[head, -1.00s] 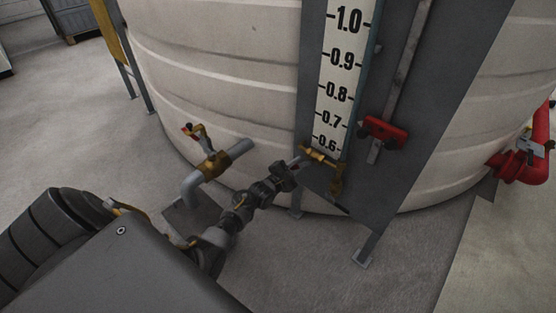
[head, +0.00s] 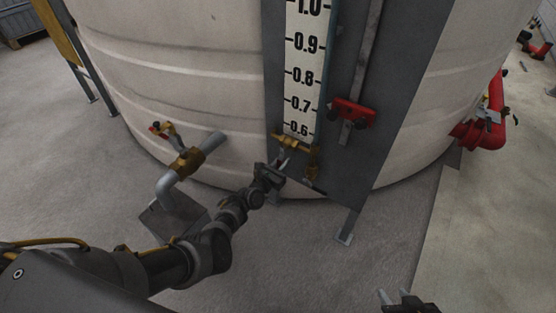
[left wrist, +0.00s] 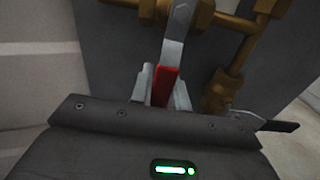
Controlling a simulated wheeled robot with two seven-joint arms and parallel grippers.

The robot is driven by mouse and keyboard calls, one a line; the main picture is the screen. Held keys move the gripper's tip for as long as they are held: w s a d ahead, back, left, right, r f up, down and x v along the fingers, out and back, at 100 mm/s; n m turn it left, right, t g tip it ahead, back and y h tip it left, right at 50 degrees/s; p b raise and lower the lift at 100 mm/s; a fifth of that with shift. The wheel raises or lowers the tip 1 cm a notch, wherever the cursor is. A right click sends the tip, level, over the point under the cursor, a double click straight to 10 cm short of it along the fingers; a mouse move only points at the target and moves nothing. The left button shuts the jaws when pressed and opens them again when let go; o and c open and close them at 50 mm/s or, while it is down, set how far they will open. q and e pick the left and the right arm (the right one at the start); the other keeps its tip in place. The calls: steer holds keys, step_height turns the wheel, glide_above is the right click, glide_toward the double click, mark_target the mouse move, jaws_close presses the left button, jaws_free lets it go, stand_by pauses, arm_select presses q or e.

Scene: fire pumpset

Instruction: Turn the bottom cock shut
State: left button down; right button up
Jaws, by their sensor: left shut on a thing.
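The bottom cock (head: 291,143) is a brass fitting at the foot of the level gauge on the tank, just under the 0.6 mark. Its brass body (left wrist: 201,14) also shows at the top of the left wrist view. Its lever (left wrist: 177,42) is grey metal with a red end and comes down between my fingers. My left gripper (head: 279,166) is shut on the lever's red end, below and left of the cock body. My right gripper (head: 394,295) shows at the bottom edge of the head view, its fingers apart and empty.
A larger brass valve (head: 186,161) on a grey pipe stands left of my left arm. The grey gauge panel (head: 352,160) has a red clamp (head: 353,112). Red pipework (head: 487,128) is at the right. The floor in front is clear.

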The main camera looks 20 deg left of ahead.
arm_select(q)
steer(key=shift+s+d+n, duration=0.1)
steer(key=shift+d+n, duration=0.25)
steer(key=shift+n, duration=0.05)
arm_select(e)
steer(key=shift+s+d+f+g, duration=0.3)
steer(key=shift+s+d+g, duration=0.1)
arm_select(q)
steer(key=c, duration=1.3)
jaws_free()
steer(key=shift+c, duration=0.2)
steer(key=shift+a, duration=0.1)
